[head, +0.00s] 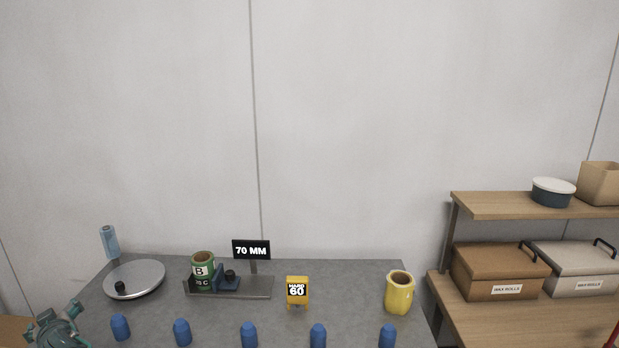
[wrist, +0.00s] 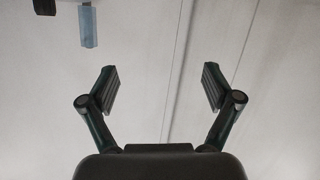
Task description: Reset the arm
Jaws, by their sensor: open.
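My gripper (wrist: 160,90) shows in the wrist view with its two fingers spread wide and nothing between them. In the head view, part of my arm or gripper (head: 60,328) shows at the lower left corner, beside the left edge of the grey table (head: 340,270). It is apart from the objects on the table.
The table holds a round metal plate (head: 135,279), a green can (head: 203,270) on a stand under a "70 MM" sign (head: 251,250), a yellow "60" timer (head: 297,291), a yellow jar (head: 399,293) and several blue pegs (head: 249,334) in front. A shelf (head: 500,205) with boxes stands right.

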